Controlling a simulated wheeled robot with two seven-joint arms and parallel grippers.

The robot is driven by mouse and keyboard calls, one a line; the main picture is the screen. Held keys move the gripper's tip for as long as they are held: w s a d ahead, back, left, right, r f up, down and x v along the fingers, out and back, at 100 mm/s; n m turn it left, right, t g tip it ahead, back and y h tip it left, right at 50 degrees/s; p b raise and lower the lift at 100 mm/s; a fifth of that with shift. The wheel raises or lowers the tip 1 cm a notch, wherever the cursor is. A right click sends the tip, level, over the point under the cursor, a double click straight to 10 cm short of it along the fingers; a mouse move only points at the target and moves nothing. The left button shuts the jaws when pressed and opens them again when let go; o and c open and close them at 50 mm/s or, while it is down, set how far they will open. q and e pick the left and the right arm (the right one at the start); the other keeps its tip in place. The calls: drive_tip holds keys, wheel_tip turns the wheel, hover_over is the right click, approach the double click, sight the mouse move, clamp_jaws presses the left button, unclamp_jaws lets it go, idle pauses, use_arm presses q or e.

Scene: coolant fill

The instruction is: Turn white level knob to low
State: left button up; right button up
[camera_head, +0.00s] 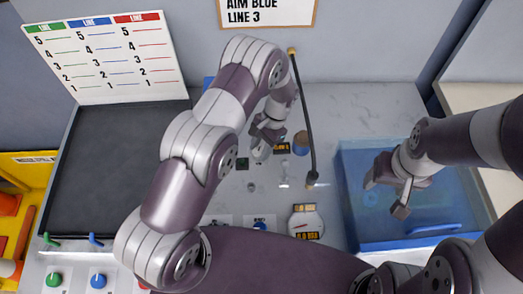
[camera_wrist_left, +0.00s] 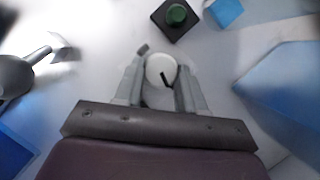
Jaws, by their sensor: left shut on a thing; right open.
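The white level knob (camera_wrist_left: 160,70) is a round white dial with a dark pointer mark, seen in the left wrist view. The mark points down and slightly right in that view. My left gripper (camera_wrist_left: 160,82) has its two fingers on either side of the knob and is shut on it. In the head view my left gripper (camera_head: 264,146) is low over the grey worktop, and the fingers and arm hide most of the knob. My right gripper (camera_head: 388,190) is open and empty above the blue translucent tray (camera_head: 352,215) at the right.
A dark green round button on a black base (camera_wrist_left: 176,14) lies close beyond the knob. A dial gauge (camera_head: 306,224) sits on the front of the worktop. A black rod (camera_head: 304,110) stands right of my left gripper. A chart (camera_head: 100,58) and a sign (camera_head: 262,12) are behind.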

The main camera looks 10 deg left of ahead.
use_arm(q)
drive_tip(key=shift+a+n+g+h+b, duration=0.15)
drive_tip(key=shift+n+h+b, duration=0.2)
drive_tip(key=shift+n, duration=0.45)
drive_tip(key=shift+n+g+h+b, duration=0.15)
drive_tip(key=shift+n+h+b, duration=0.15)
drive_tip(key=shift+n, duration=0.5)
use_arm(e)
drive_tip(key=shift+f, duration=0.9)
use_arm(q)
drive_tip(key=o, duration=0.9)
drive_tip(key=shift+o, duration=0.8)
use_arm(e)
drive_tip(key=shift+s+a, duration=0.1)
